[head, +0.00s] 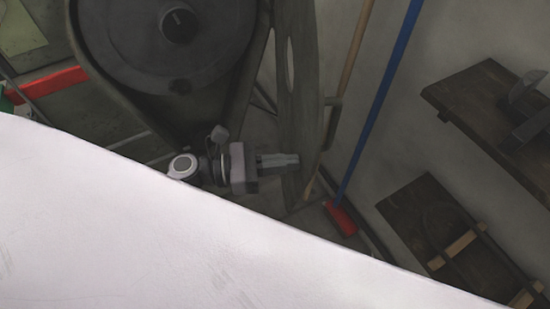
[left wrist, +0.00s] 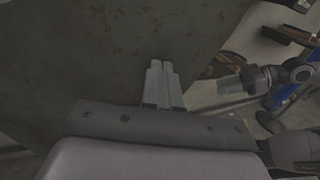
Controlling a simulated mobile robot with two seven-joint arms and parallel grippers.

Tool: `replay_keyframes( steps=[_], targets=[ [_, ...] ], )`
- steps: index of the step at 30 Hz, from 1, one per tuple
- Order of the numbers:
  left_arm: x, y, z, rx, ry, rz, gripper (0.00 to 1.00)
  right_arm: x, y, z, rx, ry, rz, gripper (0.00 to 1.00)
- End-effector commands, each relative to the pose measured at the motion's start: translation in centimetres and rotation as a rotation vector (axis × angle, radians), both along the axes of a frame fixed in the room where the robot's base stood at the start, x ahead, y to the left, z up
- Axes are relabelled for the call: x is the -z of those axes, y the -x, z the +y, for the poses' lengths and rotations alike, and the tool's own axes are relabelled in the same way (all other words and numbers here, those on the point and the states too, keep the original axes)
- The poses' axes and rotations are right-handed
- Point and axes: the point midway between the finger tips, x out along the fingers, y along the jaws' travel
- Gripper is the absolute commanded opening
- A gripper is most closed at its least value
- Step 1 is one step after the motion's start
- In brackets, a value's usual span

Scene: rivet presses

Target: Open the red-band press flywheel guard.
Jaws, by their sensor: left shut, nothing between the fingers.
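The press flywheel (head: 165,40) is a large dark disc with a round hub, its face uncovered in the head view. A dark curved plate (head: 300,95) with an oval opening, apparently the flywheel guard, stands edge-on to the right, swung away from the disc. My left gripper (head: 292,161) is shut and empty, its fingertips at the plate's lower part; I cannot tell if they touch. In the left wrist view the shut fingers (left wrist: 160,68) point at a dark, speckled panel (left wrist: 90,50). What looks like my right gripper (left wrist: 228,85) shows at the right; its jaws are unclear.
A red band (head: 58,82) shows at the left. A blue-handled broom (head: 380,95) and a wooden pole (head: 347,75) lean right of the plate. A dark shelf (head: 480,100) is on the right wall. A large pale surface hides the lower left of the head view.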

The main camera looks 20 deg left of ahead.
Motion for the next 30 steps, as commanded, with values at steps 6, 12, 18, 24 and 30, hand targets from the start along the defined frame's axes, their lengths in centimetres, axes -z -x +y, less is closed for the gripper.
replay_keyframes(
  steps=[6, 12, 18, 24, 30],
  targets=[
    [0.0, 0.0, 0.0, 0.0, 0.0, 0.0, 0.0, -0.1, -0.2, 0.0, 0.002, -0.001, -0.005, 0.43],
    [0.0, -0.8, -1.4, -0.035, 0.004, 0.002, 0.0, -0.4, -0.3, 0.0, 0.002, 0.0, -0.008, 0.43],
    [0.0, -2.9, -4.9, -0.129, 0.004, 0.002, 0.0, -0.7, -0.3, 0.0, 0.001, 0.001, -0.01, 0.43],
    [0.0, -5.4, -8.5, -0.227, 0.005, 0.0, 0.0, -0.8, -0.4, -0.2, -0.002, 0.005, -0.015, 0.43],
    [0.0, -8.4, -11.8, -0.259, 0.004, -0.003, 0.0, -0.2, -0.3, -0.2, -0.005, 0.008, -0.011, 0.43]
  ],
)
